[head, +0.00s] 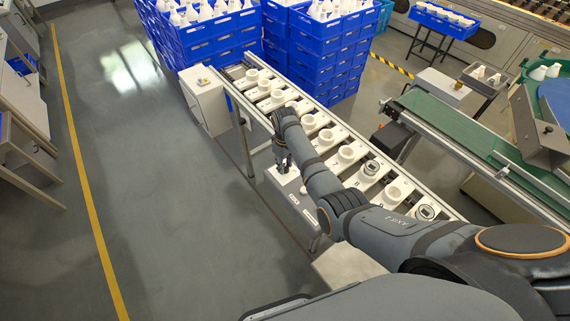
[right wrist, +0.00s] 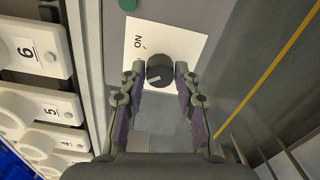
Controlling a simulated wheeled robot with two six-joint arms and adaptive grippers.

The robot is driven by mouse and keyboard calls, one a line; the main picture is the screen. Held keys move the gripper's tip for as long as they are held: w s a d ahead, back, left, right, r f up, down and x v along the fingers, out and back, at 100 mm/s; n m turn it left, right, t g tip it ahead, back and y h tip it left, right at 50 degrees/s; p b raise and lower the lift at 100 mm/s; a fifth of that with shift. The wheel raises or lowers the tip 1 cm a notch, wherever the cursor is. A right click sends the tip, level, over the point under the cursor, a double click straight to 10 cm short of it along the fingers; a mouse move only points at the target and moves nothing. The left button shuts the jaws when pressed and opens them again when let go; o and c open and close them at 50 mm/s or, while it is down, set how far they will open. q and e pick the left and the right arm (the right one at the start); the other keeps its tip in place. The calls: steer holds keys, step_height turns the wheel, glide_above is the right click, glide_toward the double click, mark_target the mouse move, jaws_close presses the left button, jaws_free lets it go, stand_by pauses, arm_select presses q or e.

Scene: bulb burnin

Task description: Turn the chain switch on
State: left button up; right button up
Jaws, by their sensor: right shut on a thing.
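The chain switch is a dark round knob (right wrist: 159,71) on a white plate (right wrist: 183,44) marked ON in the right wrist view. A pale pointer line on the knob points to the picture's lower left, away from the ON mark at upper left. My right gripper (right wrist: 159,82) is shut on the knob, one finger at each side. In the head view, my right gripper (head: 282,167) reaches down to the top of the pale switch box (head: 292,202) beside the conveyor. The knob itself is hidden there. My left gripper is not in view.
A conveyor (head: 318,134) with numbered white sockets runs right beside my right arm. A white box (head: 204,101) stands at its far end. Blue crates (head: 212,46) of bulbs are stacked behind. The grey floor at left is open.

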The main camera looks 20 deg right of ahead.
jaws_close()
steer(key=shift+r+m+p, duration=0.15)
steer(key=shift+m+p, duration=0.7)
steer(key=shift+m, duration=0.25)
steer(key=m+p, duration=0.1)
steer(key=m, duration=0.2)
steer(key=shift+m+p, duration=0.3)
steer(key=shift+p, duration=0.05)
steer(key=m+p, duration=0.1)
steer(key=m, duration=0.3)
steer(key=shift+m+p, duration=0.45)
steer(key=shift+m, duration=1.55)
steer(key=o, duration=1.1)
jaws_free()
steer(key=shift+c, duration=0.2)
